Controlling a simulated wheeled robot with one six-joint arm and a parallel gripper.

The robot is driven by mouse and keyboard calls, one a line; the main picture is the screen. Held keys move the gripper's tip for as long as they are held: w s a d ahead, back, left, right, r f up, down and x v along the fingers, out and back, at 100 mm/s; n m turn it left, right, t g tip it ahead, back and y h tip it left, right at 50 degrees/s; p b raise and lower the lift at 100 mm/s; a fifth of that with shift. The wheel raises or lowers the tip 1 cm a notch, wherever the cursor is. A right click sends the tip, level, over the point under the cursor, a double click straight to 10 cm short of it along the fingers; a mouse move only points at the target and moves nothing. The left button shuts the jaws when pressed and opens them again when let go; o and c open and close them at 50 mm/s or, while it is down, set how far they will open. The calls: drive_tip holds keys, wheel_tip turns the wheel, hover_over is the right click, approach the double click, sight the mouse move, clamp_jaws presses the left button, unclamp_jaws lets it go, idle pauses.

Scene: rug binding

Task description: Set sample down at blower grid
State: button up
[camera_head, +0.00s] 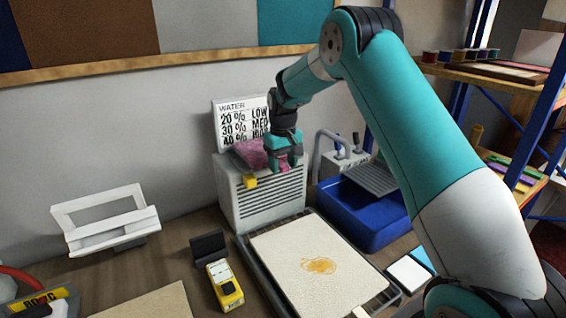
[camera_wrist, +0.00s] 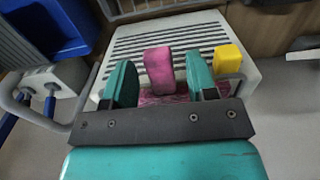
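The sample is a pink piece (camera_head: 249,153) on top of the pale grey blower (camera_head: 232,195), by its back edge in the head view. In the wrist view a raised pink block (camera_wrist: 158,70) of it stands between my fingers, with darker pink material below. My gripper (camera_head: 285,163) points down over the blower's top. In the wrist view its two teal fingers (camera_wrist: 161,84) stand apart, with a gap on each side of the pink block. The blower's slatted grid (camera_head: 272,196) faces front. The sample's underside is hidden.
A yellow block (camera_head: 250,182) is at the blower's front top edge. A "WATER" chart (camera_head: 232,112) stands behind. A blue basin (camera_head: 355,212) is to the right. A tray with a stained pale sheet (camera_head: 300,250) and a yellow meter (camera_head: 225,285) lie in front.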

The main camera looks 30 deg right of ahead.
wheel_tip(320, 180, up, 12)
drive_tip(key=f+b, duration=0.1)
drive_tip(key=b, duration=0.2)
drive_tip(key=s+a+r+n+y, duration=0.1)
drive_tip(key=s+a+r+n, duration=0.3)
drive_tip(key=s+a, duration=1)
drive_tip(key=s+a+f+n+y, duration=0.1)
drive_tip(key=s+a, duration=0.1)
drive_tip(key=s, duration=0.5)
drive_tip(key=s+a+f+n+y, duration=0.1)
drive_tip(key=s+a+f, duration=0.1)
drive_tip(key=s, duration=0.6)
drive_tip(key=s+a+f+n+y, duration=0.1)
drive_tip(key=s+a, duration=0.3)
drive_tip(key=s, duration=0.4)
drive_tip(key=shift+s+f, duration=0.2)
drive_tip(key=shift+f, duration=0.1)
